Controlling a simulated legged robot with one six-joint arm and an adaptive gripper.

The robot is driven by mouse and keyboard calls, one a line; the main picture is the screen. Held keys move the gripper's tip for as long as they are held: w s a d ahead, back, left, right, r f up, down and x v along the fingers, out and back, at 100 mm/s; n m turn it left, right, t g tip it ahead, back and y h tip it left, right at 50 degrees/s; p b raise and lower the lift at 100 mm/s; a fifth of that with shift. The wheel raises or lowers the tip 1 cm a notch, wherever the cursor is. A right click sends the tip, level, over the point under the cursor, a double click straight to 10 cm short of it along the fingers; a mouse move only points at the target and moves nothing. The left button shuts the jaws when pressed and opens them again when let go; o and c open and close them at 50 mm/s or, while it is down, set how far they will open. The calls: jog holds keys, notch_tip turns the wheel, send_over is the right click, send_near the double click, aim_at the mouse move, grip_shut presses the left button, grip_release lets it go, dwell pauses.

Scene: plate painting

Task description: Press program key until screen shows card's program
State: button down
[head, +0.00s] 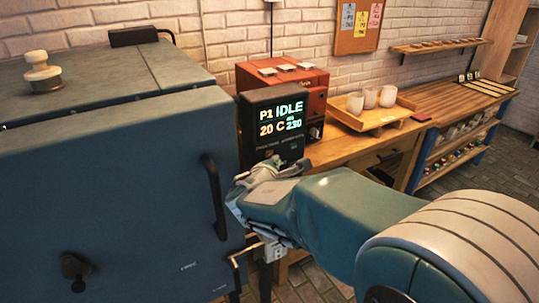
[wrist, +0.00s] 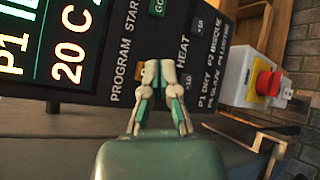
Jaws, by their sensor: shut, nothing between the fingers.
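The dark controller (head: 245,135) stands beside the kiln. Its screen (head: 281,118) reads P1, IDLE, 20 C and a smaller 230. The wrist view shows part of the screen (wrist: 50,45) turned sideways. My gripper (wrist: 158,70) is shut and empty, with its tips at the panel beside the PROGRAM label (wrist: 120,75). An orange key (wrist: 139,75) shows partly beside the tips; I cannot tell whether they touch it. A printed legend (wrist: 210,70) lists P1 DRY, P2 BISQUE, P3 GLAZE and P4 LUSTRE. Small cards (head: 361,22) hang on a corkboard, too small to read.
A green GO key (wrist: 158,6) and HEAT keys (wrist: 198,24) share the panel. A red stop button (wrist: 268,83) is to the right. The large blue kiln (head: 100,180) fills the left. A tray (head: 375,121) with white cups stands on the wooden bench behind.

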dwell(0.3)
jog(key=shift+w+a, duration=0.25)
jog(key=shift+w, duration=0.1)
jog(key=shift+w+a, duration=0.1)
jog(key=shift+w, duration=0.1)
dwell(1.1)
jog(key=shift+s+d, duration=0.35)
jog(key=shift+s, duration=0.2)
jog(key=shift+w+a, duration=0.1)
jog(key=shift+w+a, duration=0.15)
jog(key=shift+w, duration=0.1)
jog(key=shift+w+a, duration=0.2)
jog(key=shift+w, duration=0.1)
dwell(0.8)
dwell(0.4)
jog(key=shift+s+d, duration=0.45)
jog(key=shift+s, duration=0.2)
